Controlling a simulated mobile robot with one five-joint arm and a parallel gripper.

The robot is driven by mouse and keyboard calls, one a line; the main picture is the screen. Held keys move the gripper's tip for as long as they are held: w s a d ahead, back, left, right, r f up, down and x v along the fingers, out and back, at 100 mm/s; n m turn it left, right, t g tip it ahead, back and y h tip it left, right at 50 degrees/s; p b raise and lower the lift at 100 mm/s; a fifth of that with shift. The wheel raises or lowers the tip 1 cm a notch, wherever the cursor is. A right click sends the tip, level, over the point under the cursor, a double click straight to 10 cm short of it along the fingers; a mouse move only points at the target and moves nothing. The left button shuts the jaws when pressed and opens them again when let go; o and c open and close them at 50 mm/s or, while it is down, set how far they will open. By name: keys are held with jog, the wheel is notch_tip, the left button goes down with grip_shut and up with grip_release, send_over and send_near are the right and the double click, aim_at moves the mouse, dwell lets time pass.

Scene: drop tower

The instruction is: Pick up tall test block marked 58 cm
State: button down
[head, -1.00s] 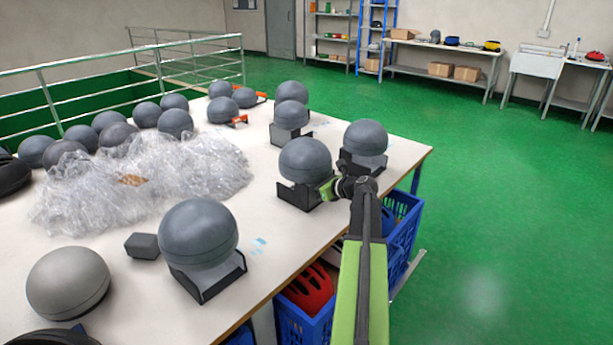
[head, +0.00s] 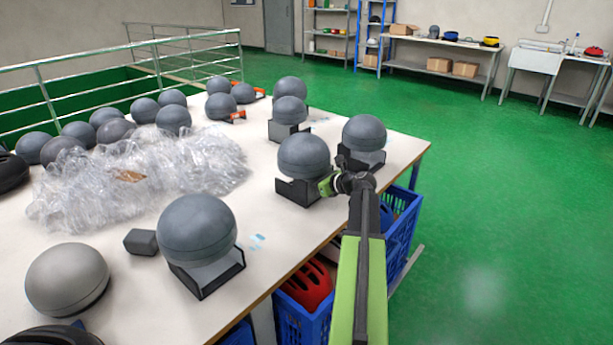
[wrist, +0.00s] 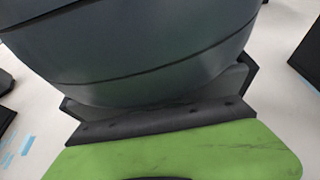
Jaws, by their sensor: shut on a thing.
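A tall test block (head: 303,157), a dark grey rounded headform on a black bracketed base, stands near the table's right edge. My gripper (head: 326,186) is at the right side of its base and shut on it. The base appears to rest on the table. In the wrist view the grey headform (wrist: 130,45) fills the top, with its dark bracket (wrist: 160,120) right against my green jaw (wrist: 190,150). I cannot read any 58 cm marking. The far side of the grip is hidden.
Similar blocks stand close by: one (head: 364,133) just right, one (head: 290,111) behind, one (head: 197,229) in front. Crumpled clear plastic (head: 140,175) and more grey headforms cover the left of the table (head: 250,200). Blue crates (head: 402,245) sit below the edge. Green floor right is open.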

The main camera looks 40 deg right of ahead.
jog(key=shift+r, duration=0.15)
notch_tip(320, 180, up, 4)
jog(key=p, duration=0.4)
jog(key=shift+r, duration=0.1)
jog(key=s+d+r+p, duration=0.4)
jog(key=s+r+p, duration=0.2)
jog(key=s, duration=0.4)
jog(key=shift+s+d+r+p, duration=0.25)
jog(key=shift+s+r+p, duration=0.15)
jog(key=shift+p, duration=0.15)
